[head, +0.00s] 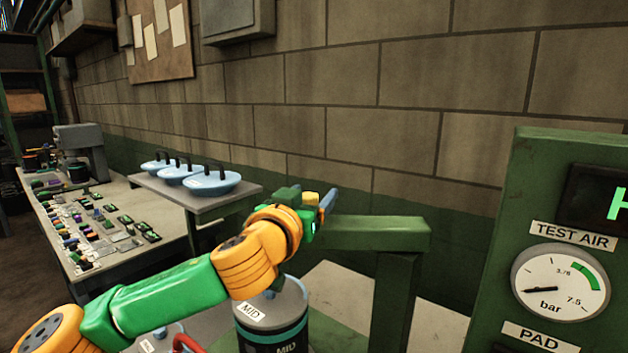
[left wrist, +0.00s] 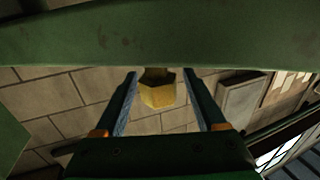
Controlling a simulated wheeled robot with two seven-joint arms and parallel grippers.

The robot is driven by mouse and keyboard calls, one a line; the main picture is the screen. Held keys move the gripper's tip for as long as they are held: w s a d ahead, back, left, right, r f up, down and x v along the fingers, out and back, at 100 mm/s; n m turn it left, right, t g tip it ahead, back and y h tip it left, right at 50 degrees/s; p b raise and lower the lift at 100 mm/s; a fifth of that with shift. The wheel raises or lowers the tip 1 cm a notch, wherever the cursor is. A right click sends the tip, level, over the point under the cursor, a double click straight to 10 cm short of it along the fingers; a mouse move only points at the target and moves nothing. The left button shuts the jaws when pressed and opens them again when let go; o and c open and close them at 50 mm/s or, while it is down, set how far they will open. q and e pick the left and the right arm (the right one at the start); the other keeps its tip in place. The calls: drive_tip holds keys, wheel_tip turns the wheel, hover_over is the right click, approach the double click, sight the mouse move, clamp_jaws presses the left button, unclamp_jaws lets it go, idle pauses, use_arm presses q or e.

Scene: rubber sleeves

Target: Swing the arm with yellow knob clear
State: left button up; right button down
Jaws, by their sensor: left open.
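The green swing arm (head: 375,232) is a level bar on a green post, in the middle of the head view. Its yellow knob (head: 311,198) shows at the bar's left end, partly hidden by my gripper. My left gripper (head: 318,203) is at that end of the bar, open. In the left wrist view the green bar (left wrist: 165,35) crosses the top and the yellow knob (left wrist: 158,94) hangs from it. The knob is between the two spread fingers of my left gripper (left wrist: 160,76), with a gap on each side. My right gripper is not in view.
A canister labelled MID (head: 272,318) stands below my left wrist. A green panel (head: 535,170) with a pressure gauge (head: 560,284) is at right. Blue lidded dishes (head: 211,181) sit on a grey shelf (head: 190,195) at left. A block wall (head: 400,100) stands behind.

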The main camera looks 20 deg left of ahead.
use_arm(q)
drive_tip(key=shift+w+f, duration=0.1)
drive_tip(key=shift+w, duration=0.45)
drive_tip(key=shift+w+f, duration=0.1)
drive_tip(key=shift+w, duration=0.05)
drive_tip(key=shift+c, duration=0.6)
clamp_jaws()
